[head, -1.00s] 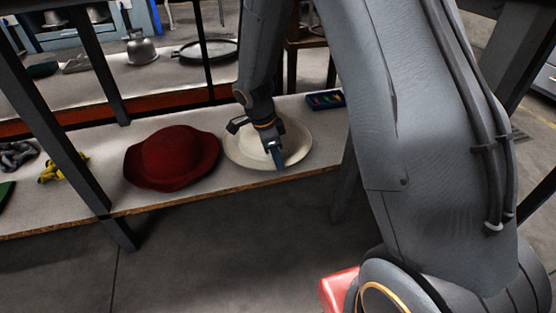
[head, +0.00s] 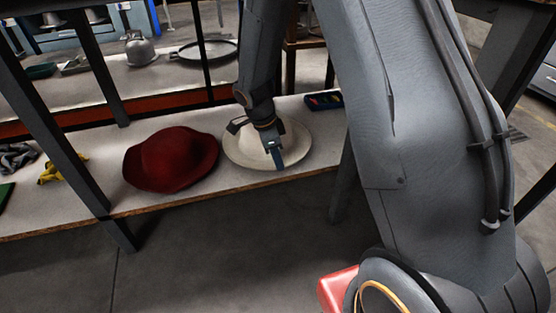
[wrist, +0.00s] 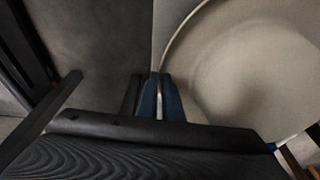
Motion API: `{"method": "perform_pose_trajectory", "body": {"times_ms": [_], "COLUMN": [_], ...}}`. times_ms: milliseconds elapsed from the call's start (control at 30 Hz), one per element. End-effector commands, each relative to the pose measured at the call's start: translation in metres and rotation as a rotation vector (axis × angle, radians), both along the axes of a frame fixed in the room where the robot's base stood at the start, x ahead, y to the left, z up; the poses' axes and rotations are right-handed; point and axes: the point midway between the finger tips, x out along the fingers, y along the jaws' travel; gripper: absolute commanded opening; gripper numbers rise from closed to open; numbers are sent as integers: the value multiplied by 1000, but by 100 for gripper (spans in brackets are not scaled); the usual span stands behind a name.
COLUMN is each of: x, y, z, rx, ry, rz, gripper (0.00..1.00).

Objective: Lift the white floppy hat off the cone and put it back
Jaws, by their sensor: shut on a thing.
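The white floppy hat (head: 298,140) lies on the light shelf, brim down, right of the red hat. No cone shows under it; anything beneath its crown is hidden. My gripper (head: 279,160) is over the near side of the hat, pointing down. Its fingers are shut on the brim. In the wrist view the fingers (wrist: 160,97) are close together at the hat's edge, and the hat (wrist: 255,70) fills the right side.
The dark red hat (head: 172,160) sits close on the left. A dark tray with coloured pieces (head: 324,100) lies behind to the right. A yellow cloth (head: 62,168) is farther left. Dark posts (head: 60,130) stand at the shelf's front. A metal pot (head: 140,48) and pan (head: 204,51) are behind.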

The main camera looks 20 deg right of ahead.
Motion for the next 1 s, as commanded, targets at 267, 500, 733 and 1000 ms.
{"method": "perform_pose_trajectory", "body": {"times_ms": [267, 500, 733, 1000], "x": [0, 0, 0, 0], "y": [0, 0, 0, 1], "z": [-1, -1, -1, 5], "rx": [0, 0, 0, 0], "ry": [-1, 0, 0, 0], "rz": [0, 0, 0, 0], "gripper": [0, 19, 28, 28]}}
